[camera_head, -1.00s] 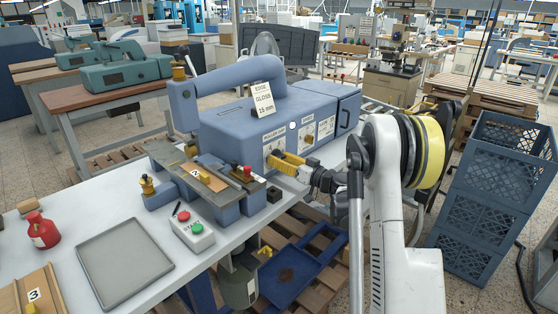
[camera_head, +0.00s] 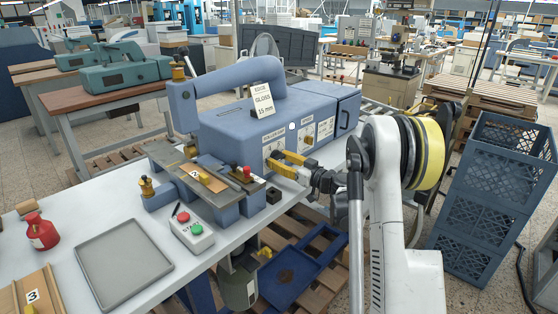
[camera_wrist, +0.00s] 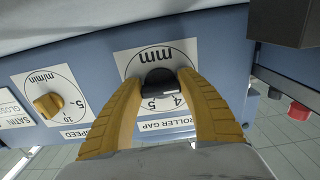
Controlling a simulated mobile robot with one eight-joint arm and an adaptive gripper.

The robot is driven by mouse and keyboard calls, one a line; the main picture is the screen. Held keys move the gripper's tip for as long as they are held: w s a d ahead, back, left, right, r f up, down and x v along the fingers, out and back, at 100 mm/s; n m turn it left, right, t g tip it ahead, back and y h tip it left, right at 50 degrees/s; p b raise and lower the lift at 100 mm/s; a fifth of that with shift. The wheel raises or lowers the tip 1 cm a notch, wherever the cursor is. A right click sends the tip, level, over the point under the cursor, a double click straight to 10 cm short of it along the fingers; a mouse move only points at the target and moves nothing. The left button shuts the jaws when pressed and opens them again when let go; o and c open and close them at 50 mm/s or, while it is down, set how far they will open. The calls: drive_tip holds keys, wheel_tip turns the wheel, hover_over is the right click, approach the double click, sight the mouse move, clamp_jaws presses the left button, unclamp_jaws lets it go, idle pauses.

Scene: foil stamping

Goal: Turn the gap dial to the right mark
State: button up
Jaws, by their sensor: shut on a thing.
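The gap dial (camera_wrist: 158,80) is a dark knob on a white round-scale plate marked mm, labelled ROLLER GAP, seen upside down in the wrist view. The numbers 4 and 5 show beside the knob; the rest of the scale is partly hidden by the fingers. My gripper (camera_wrist: 160,86) has its yellow fingers on both sides of the knob, shut on it. In the head view my gripper (camera_head: 280,160) reaches the front of the blue machine (camera_head: 240,130) from the right, and covers most of the dial. I cannot tell the pointer's exact mark.
A yellow speed knob (camera_wrist: 48,104) sits beside the gap dial on the same panel. A white card (camera_head: 262,100) on the machine reads GLOSS and what looks like 15 mm. A red-and-green button box (camera_head: 191,231) and grey tray (camera_head: 124,262) lie on the table.

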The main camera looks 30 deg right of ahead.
drive_tip(key=o, duration=1.2)
drive_tip(key=shift+c, duration=0.2)
drive_tip(key=v, duration=1.2)
